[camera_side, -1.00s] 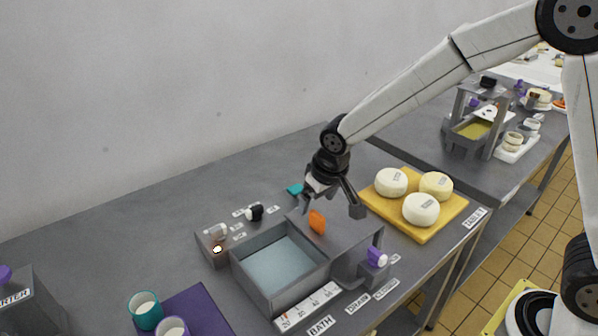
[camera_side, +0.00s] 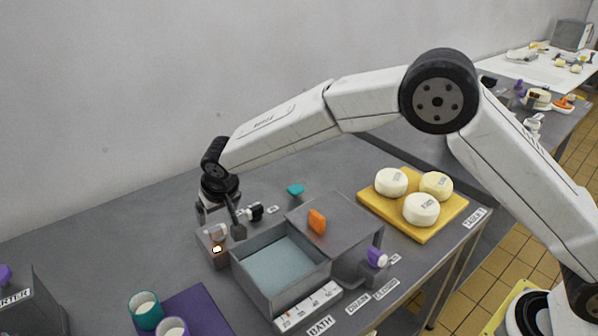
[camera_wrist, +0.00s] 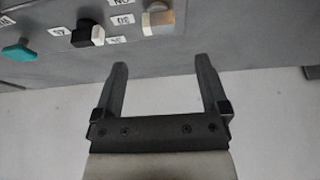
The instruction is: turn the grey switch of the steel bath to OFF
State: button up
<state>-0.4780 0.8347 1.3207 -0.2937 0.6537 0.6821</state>
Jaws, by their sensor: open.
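The steel bath (camera_side: 257,292) is an open grey box with pale liquid on the bench. A small grey block (camera_side: 210,255) with a glowing lamp (camera_side: 217,249) stands at its back left corner. The grey switch (camera_side: 218,231) with a pale part sits on this block, partly hidden by my gripper in the side view. It also shows at the top of the wrist view (camera_wrist: 158,20). My gripper (camera_side: 222,225) is open and empty, pointing down close over the switch. In the wrist view my fingers (camera_wrist: 161,63) are apart, with the switch beyond them.
A black and white knob (camera_side: 255,212) with small labels and a teal knob (camera_side: 295,190) lie behind the bath. An orange handle (camera_side: 317,221) and a purple knob (camera_side: 377,258) are on its right part. Cheeses on a yellow board (camera_side: 447,228) stand right. Teal cup (camera_side: 146,310) at front left.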

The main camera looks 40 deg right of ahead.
aim_at(217, 229)
jog(key=shift+f, duration=0.1)
jog(key=shift+x, duration=3.8)
grip_shut()
